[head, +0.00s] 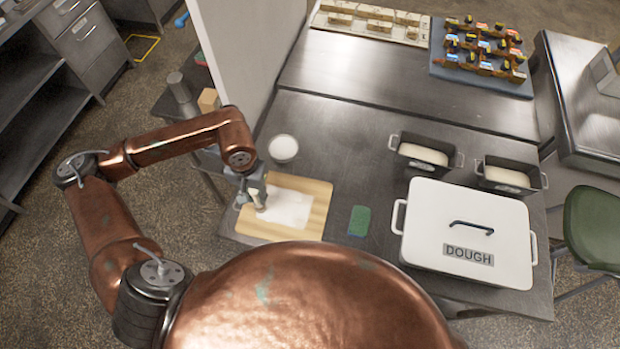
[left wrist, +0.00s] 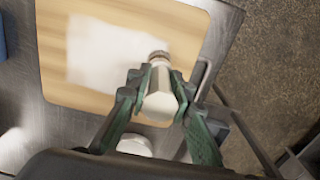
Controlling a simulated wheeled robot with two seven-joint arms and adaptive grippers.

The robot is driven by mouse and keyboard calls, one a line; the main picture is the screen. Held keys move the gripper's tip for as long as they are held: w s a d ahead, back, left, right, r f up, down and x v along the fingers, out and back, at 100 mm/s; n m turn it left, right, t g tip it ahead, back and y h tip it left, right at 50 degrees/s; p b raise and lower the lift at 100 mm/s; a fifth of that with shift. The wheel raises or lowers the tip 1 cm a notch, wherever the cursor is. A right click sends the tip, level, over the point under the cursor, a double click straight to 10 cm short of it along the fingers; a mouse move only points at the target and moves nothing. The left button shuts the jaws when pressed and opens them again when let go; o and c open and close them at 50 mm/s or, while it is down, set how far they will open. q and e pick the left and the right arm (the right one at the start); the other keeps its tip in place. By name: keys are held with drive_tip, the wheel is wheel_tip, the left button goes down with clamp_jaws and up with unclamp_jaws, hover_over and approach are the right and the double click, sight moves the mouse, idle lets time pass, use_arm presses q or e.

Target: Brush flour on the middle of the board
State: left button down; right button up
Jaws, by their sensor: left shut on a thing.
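The wooden board (head: 317,190) lies flat near the left front of the metal table. A white flour patch (head: 288,208) covers its middle; the patch also shows in the left wrist view (left wrist: 100,55). My left gripper (head: 257,190) is over the board's left part, shut on a pale, rounded brush handle (left wrist: 160,100). The brush points down at the left side of the patch. A dark band shows at its far end, but I cannot tell whether the bristles touch the board. A white bowl (head: 283,148) stands just behind the board. My right gripper is not in view.
A green block (head: 359,221) lies right of the board. A white lidded box marked DOUGH (head: 480,212) and two filled loaf tins (head: 423,155) (head: 507,178) stand farther right. A blue tray (head: 450,72) of small items is at the back. The table's middle is clear.

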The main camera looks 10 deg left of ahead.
sight(252, 191)
use_arm(q)
drive_tip(key=shift+a, duration=0.4)
wheel_tip(252, 191, up, 3)
drive_tip(key=shift+d+r+p, duration=0.1)
drive_tip(key=shift+r+p, duration=0.1)
drive_tip(key=shift+p, duration=0.3)
drive_tip(key=shift+r+p, duration=0.65)
drive_tip(key=shift+r, duration=1.7)
